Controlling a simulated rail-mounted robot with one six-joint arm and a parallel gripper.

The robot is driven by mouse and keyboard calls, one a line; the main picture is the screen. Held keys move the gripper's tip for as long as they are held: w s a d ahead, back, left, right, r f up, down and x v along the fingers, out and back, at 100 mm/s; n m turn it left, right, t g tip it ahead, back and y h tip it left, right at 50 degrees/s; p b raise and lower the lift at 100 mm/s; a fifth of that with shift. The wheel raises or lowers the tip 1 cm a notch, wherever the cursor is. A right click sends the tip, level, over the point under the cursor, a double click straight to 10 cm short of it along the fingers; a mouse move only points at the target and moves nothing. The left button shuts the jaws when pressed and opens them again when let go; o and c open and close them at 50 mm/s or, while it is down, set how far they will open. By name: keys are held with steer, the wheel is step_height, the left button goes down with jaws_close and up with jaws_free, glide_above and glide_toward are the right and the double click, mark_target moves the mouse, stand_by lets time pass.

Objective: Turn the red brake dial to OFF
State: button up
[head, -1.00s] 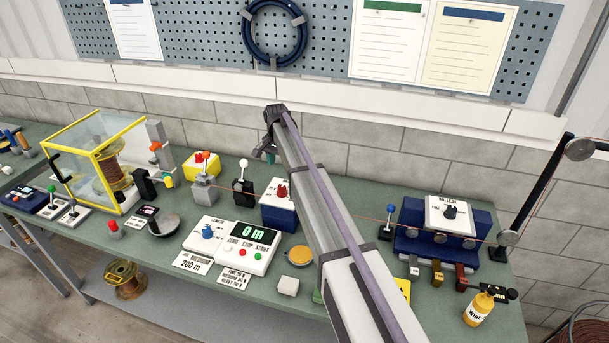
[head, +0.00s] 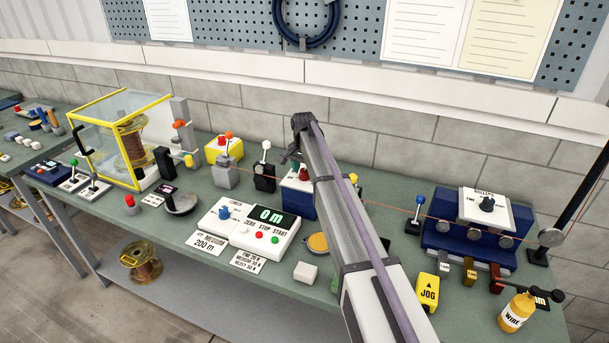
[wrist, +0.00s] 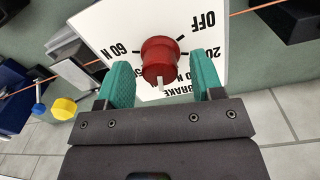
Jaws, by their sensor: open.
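The red brake dial (wrist: 160,58) stands on a white plate (wrist: 100,42) in the wrist view. The plate carries the prints OFF, 60 N, 20 and BRAKE, partly cut off by my gripper. A pale mark on the dial points down in the picture, away from OFF at the upper right. My gripper (wrist: 162,80) is open, with one green finger on each side of the dial and a visible gap to each. In the head view the dial (head: 302,174) sits on a blue box (head: 298,204), partly hidden by my arm.
A lever with a white knob (head: 265,172) stands left of the box. A counter reading 0 m (head: 268,216) lies in front. The blue roller unit (head: 470,235) and yellow JOG block (head: 428,290) are to the right.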

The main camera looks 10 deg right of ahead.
steer(key=shift+c, duration=0.2)
steer(key=c, duration=0.9)
steer(key=shift+n, duration=0.3)
